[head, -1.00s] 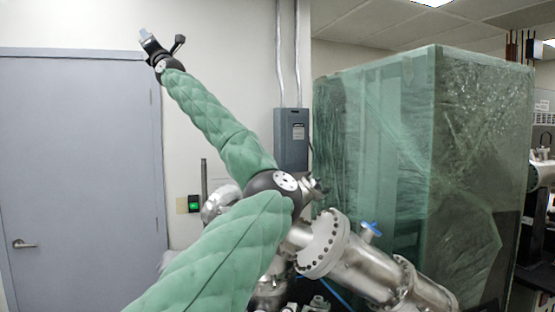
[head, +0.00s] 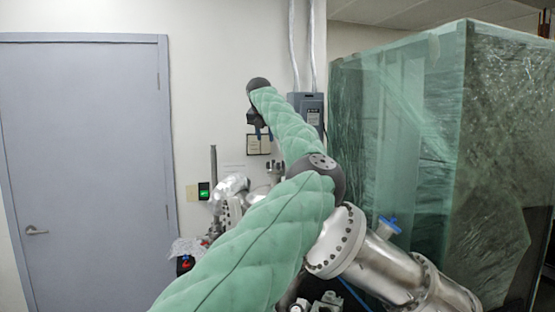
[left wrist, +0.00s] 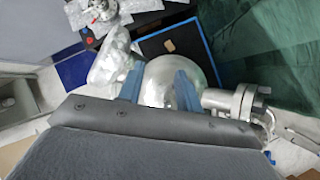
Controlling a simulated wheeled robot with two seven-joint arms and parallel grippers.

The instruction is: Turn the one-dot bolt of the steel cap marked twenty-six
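My left gripper (head: 263,132) hangs from the raised left arm, fingers pointing down, in front of the wall. In the left wrist view its two blue fingers (left wrist: 159,86) are apart with nothing between them. Behind them is a rounded shiny steel vessel (left wrist: 162,68); I cannot tell the distance. A bolted steel flange (left wrist: 246,102) is to its right. In the head view a large bolted flange (head: 336,240) ends a steel tube, partly hidden by my arm. No number twenty-six or one-dot mark is readable, so I cannot pick out the cap. My right gripper is not seen.
A large plastic-wrapped cabinet (head: 420,130) stands at the right. A blue-handled valve (head: 388,226) sits on the steel tube. More steel fittings (head: 230,195) are left of my arm. A grey door (head: 85,170) is at the left. A grey electrical box (head: 308,108) hangs on the wall.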

